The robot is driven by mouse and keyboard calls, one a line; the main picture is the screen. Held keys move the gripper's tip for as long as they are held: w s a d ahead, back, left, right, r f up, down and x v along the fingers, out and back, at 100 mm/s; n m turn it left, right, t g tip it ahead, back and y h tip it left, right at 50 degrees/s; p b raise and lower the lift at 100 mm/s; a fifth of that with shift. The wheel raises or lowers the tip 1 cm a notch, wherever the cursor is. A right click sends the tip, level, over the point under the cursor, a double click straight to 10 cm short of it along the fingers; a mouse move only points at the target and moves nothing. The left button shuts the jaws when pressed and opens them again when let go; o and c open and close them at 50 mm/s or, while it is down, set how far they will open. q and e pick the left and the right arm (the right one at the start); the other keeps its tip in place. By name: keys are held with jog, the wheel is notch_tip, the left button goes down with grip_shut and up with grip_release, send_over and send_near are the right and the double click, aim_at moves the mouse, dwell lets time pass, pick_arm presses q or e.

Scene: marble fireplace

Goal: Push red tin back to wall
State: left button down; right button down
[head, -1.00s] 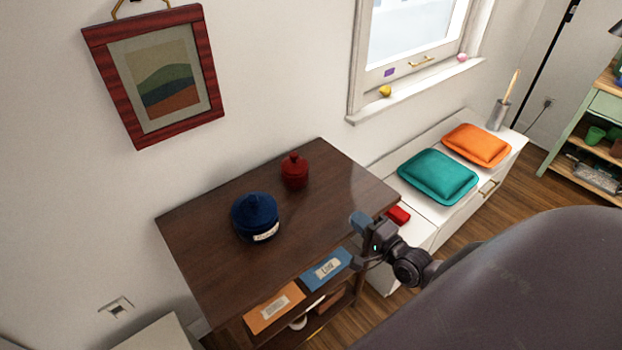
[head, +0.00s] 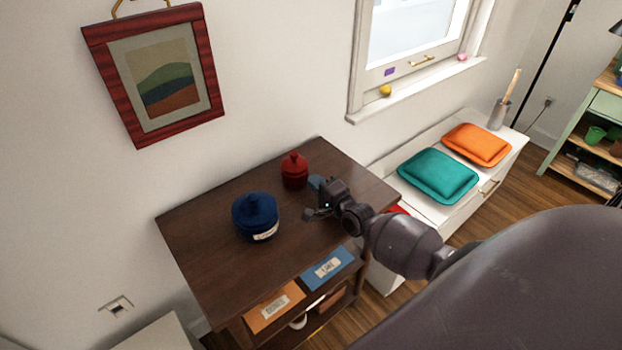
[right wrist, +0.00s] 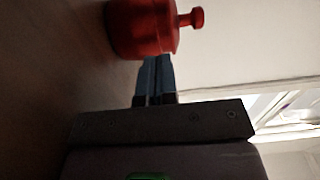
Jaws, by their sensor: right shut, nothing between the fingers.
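The red tin (head: 294,171), with a knobbed lid, stands upright on the dark wooden cabinet top (head: 200,215), near its back edge by the wall. It also shows in the right wrist view (right wrist: 140,27), lying sideways in that picture, just beyond the fingertips. My right gripper (head: 314,184) is over the cabinet top, close in front and to the right of the red tin. Its blue fingers (right wrist: 154,75) are shut with nothing between them. I cannot tell whether they touch the tin. My left gripper is not in view.
A blue lidded tin (head: 255,216) with a label stands left of my right gripper. The wall (head: 265,90) rises behind the cabinet. A white bench with teal (head: 438,175) and orange (head: 477,145) cushions is at the right. The cabinet's left part is clear.

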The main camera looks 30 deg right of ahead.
aim_at(294, 165)
jog(key=shift+w+a, duration=0.1)
jog(key=shift+w, duration=1)
jog(key=w+b, duration=0.1)
jog(key=w, duration=0.1)
jog(key=w+b, duration=0.1)
jog(key=w, duration=0.1)
jog(key=w+b, duration=0.2)
jog(key=w, duration=0.1)
jog(key=shift+a+f, duration=0.25)
jog(key=shift+a, duration=0.05)
jog(key=shift+w+r, duration=0.15)
jog(key=shift+w, duration=0.25)
jog(key=shift+r, duration=0.15)
jog(key=shift+s, duration=0.15)
